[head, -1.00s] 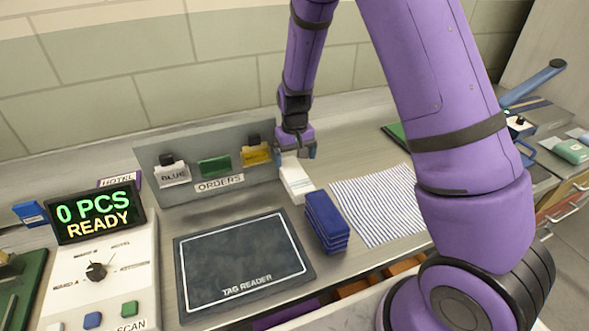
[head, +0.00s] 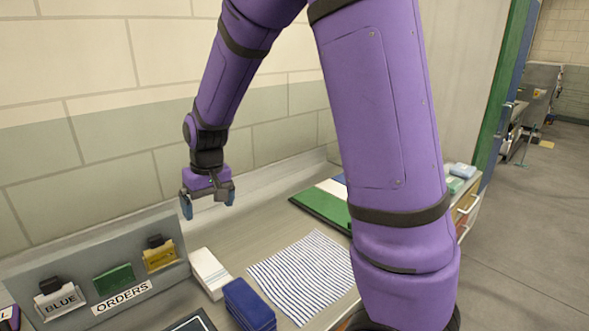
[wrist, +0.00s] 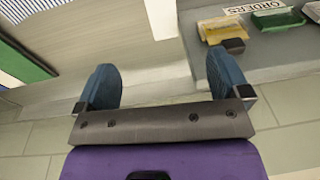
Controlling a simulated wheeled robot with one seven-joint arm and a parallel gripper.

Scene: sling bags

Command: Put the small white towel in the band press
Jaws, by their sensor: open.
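A small white folded towel (head: 209,272) with faint stripes lies on the counter between the orders rack and a blue folded stack (head: 249,303). Its white end also shows at the top of the wrist view (wrist: 162,15). My gripper (head: 208,203) is raised above the counter behind the towel. Its blue fingers are spread, with nothing between them in the wrist view (wrist: 162,75). I cannot make out the band press in the current views; my arm covers part of the right side.
A striped cloth (head: 305,275) lies flat right of the towel. A green board (head: 322,207) lies farther back. The orders rack (head: 95,272) with hanging tags stands at left. The wall is close behind my gripper. Open floor (head: 540,240) is at right.

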